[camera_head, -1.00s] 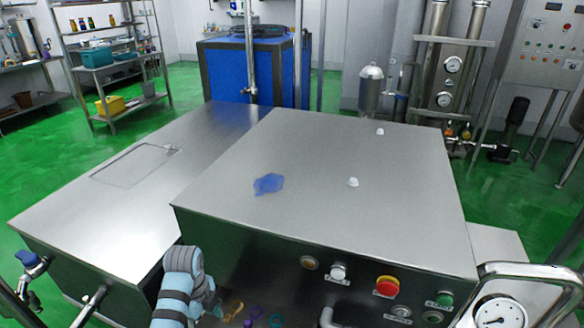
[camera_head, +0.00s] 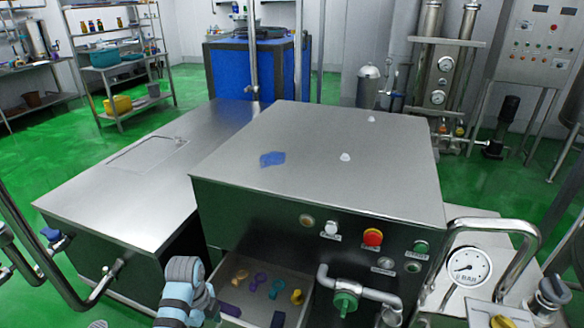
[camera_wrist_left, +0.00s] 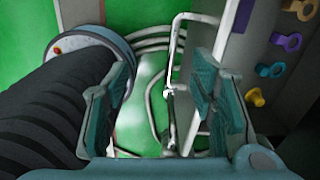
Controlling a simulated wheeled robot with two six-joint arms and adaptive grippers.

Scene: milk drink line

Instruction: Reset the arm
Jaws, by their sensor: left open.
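My left arm comes in at the bottom of the head view, left of the open drawer; its gripper is mostly out of sight there. In the left wrist view my left gripper (camera_wrist_left: 165,110) is open, with its two teal fingers apart and nothing between them. Green floor and bent metal tubing show beyond the fingers. My right gripper is in neither view.
An open drawer (camera_head: 262,268) under the steel cabinet (camera_head: 330,165) holds several coloured parts, which also show at the wrist view's right edge. A blue cloth (camera_head: 272,159) lies on the cabinet top. Pipes with a green valve (camera_head: 345,303) and a gauge (camera_head: 469,266) stand at right.

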